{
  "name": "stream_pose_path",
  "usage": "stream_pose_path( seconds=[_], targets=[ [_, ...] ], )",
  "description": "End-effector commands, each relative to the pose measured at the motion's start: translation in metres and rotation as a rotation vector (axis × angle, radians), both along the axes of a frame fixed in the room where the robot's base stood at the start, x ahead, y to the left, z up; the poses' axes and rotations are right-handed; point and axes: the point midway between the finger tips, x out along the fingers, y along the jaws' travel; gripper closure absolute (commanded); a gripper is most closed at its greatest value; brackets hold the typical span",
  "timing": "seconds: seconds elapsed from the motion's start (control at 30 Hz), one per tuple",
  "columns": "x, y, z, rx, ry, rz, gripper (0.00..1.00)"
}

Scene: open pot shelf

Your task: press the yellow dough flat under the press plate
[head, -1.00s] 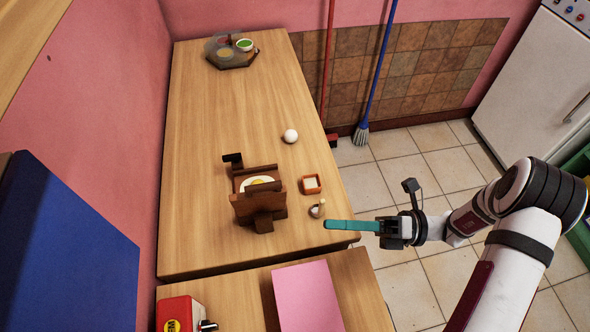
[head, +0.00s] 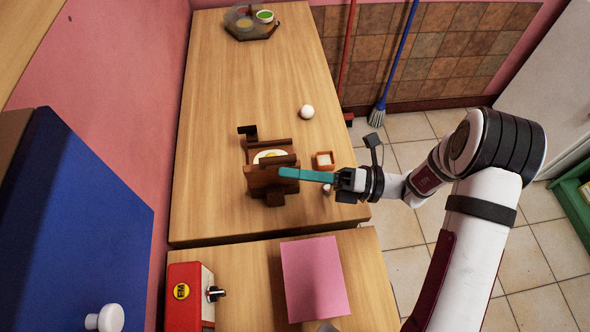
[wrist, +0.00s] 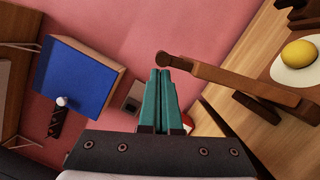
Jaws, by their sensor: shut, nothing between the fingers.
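The yellow dough (head: 268,154) is a rounded lump on a white round sheet in the brown wooden press (head: 256,184). In the wrist view the dough (wrist: 299,53) shows at the upper right, domed and uncovered. A brown wooden bar (wrist: 235,82) with a rounded end slants between my fingers and the dough; I cannot tell whether it is the raised press plate or its lever. My gripper (head: 283,173) has teal fingers shut together with nothing between them. In the head view its tips overlap the front of the press; contact cannot be told.
A small orange box (head: 324,155) stands right of the press, and a white ball (head: 306,112) lies behind it. A small object by the orange box is mostly hidden by my gripper. A pink board (head: 313,280) and red box (head: 183,300) are in front.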

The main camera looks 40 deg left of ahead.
Motion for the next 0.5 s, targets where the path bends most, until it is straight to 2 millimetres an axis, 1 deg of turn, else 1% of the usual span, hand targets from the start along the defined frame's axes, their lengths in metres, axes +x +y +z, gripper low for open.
stream_pose_path(
  seconds=[0.27, 0.5],
  targets=[
    [0.0005, 0.0003, 0.0002, -0.003, 0.003, 0.001, 1.0],
    [0.0059, 0.0057, 0.0033, -0.039, 0.037, 0.001, 1.0]
  ],
)
